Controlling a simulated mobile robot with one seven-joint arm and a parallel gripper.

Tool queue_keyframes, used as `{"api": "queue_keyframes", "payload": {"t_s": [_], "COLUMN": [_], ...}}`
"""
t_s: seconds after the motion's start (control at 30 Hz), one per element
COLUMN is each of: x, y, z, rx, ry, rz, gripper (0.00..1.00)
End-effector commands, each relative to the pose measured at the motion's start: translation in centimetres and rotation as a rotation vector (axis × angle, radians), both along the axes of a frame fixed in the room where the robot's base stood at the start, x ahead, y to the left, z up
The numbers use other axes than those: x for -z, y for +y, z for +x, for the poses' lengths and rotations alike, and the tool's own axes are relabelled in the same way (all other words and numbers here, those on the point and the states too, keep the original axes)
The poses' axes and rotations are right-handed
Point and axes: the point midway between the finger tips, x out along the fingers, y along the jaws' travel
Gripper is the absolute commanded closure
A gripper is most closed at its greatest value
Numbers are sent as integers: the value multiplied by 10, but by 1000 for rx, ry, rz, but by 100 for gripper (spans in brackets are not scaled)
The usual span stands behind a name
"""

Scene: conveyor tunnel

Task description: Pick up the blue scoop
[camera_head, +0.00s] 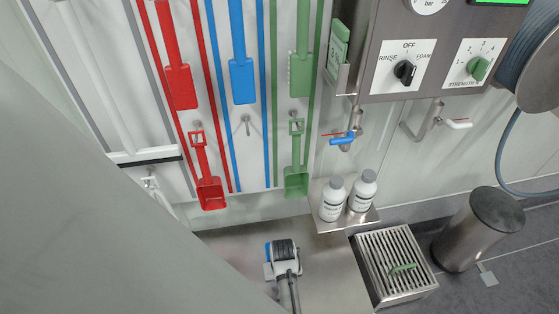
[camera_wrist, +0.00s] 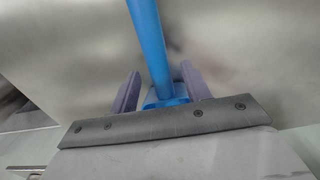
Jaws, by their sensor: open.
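The blue scoop (camera_wrist: 149,40) shows in the wrist view as a thick blue handle running up from a wider blue part between my fingers. My gripper (camera_wrist: 160,88) is open, with one grey-purple finger on each side of the blue. I see gaps beside the handle and cannot tell whether either finger touches the wider part. The scoop's lower end is hidden behind my gripper's grey edge. A plain steel surface (camera_wrist: 70,50) lies behind it. In the head view I cannot clearly make out my gripper or this scoop.
A blue shovel (camera_head: 242,80) hangs between red (camera_head: 210,192) and green (camera_head: 296,180) scoops; the hook (camera_head: 246,122) below it is empty. A grey-black device with a blue edge (camera_head: 284,262) is at bottom centre. Two bottles (camera_head: 332,198), a drain grate (camera_head: 396,254) and a steel post (camera_head: 478,228) stand right.

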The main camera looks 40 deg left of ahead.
Motion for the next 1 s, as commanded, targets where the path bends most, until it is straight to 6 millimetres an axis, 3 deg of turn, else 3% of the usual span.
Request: {"api": "queue_keyframes", "payload": {"t_s": [0.2, 0.43, 0.8, 1.0], "x": [21, 22, 22, 21], "y": [0, 0, 0, 0], "z": [0, 0, 0, 0], "rx": [-1, -1, -1, -1], "ry": [1, -1, -1, -1], "rz": [-1, 1, 1, 1], "gripper": [52, 54, 100, 100]}}
